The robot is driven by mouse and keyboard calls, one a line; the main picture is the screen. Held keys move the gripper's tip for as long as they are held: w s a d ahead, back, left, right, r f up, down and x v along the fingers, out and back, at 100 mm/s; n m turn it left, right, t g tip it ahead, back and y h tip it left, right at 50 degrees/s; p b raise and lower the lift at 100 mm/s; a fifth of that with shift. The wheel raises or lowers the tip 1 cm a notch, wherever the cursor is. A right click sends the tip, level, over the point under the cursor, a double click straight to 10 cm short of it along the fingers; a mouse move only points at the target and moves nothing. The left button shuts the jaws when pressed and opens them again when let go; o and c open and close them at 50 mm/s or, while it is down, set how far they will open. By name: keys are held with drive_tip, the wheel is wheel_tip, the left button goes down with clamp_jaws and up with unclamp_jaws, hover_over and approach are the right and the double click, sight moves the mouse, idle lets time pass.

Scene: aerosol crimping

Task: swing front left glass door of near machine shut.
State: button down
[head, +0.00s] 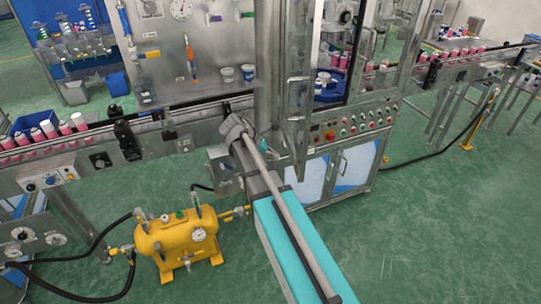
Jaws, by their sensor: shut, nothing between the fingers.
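The near machine (345,130) stands at centre right, with a button panel above pale cabinet doors. Its front left glass door (294,138) stands open, swung outward toward me, with a metal frame and a tall vertical handle (297,90). The machine's opening shows to the right of this door. My arm reaches up from the bottom, and its grey joint is left of the door's lower part. My gripper cannot be made out, so its contact with the door cannot be told.
A conveyor with pink and white cans (50,132) runs at left and continues at right (470,55). A yellow tank (177,238) with black hoses stands on the floor at lower left. Green floor is clear at lower right. A black cable (440,150) lies beyond the machine.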

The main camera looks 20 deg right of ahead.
sight(298, 162)
drive_tip(key=d, duration=0.1)
drive_tip(key=d+f+b, duration=0.1)
drive_tip(key=d, duration=0.1)
drive_tip(key=s+d+f+b, duration=0.1)
drive_tip(key=shift+d+f, duration=0.25)
drive_tip(key=shift+d, duration=0.15)
drive_tip(key=shift+s+d, duration=0.15)
drive_tip(key=shift+d, duration=0.65)
